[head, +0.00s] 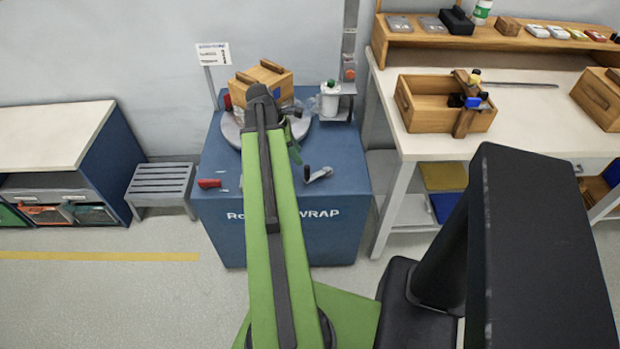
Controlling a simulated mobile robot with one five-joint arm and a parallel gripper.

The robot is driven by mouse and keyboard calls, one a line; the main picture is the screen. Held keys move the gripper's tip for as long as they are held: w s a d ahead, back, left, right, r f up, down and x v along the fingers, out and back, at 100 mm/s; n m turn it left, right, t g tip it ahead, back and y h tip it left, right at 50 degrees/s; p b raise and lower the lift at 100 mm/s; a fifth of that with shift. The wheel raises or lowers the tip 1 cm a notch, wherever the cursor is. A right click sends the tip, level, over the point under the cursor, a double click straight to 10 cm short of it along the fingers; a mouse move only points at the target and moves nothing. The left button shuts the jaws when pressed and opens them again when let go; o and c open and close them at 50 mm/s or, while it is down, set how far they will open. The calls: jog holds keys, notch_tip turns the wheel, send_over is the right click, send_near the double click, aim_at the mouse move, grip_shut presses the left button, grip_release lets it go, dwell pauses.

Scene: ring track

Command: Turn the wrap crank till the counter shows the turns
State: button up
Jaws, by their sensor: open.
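The blue wrap stand (335,235) is in the middle of the head view, with lettering on its front ending in "WRAP". A small metal crank (321,174) with a black knob sits at the right of its top, near the front edge. My gripper (294,150) shows only in part beside my green arm, over the stand, left of and behind the crank. It is open and apart from the crank. A wooden box (262,82) rests on the round turntable (231,131), partly hidden by my arm. I cannot make out a counter reading.
A white sign (213,54) stands behind the stand; its text is too small to read. A film roll (330,98) is beside a post at the right. A grey stool (160,184) and a workbench (430,142) flank the stand.

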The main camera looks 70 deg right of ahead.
aim_at(309, 172)
jog(key=b+x, duration=0.8)
jog(key=x, duration=0.2)
jog(key=shift+f, duration=0.45)
jog(key=shift+s+d+f+b, duration=0.2)
jog(key=shift+f+b, duration=0.1)
jog(key=shift+b, duration=0.25)
grip_shut()
jog(key=shift+r, duration=0.1)
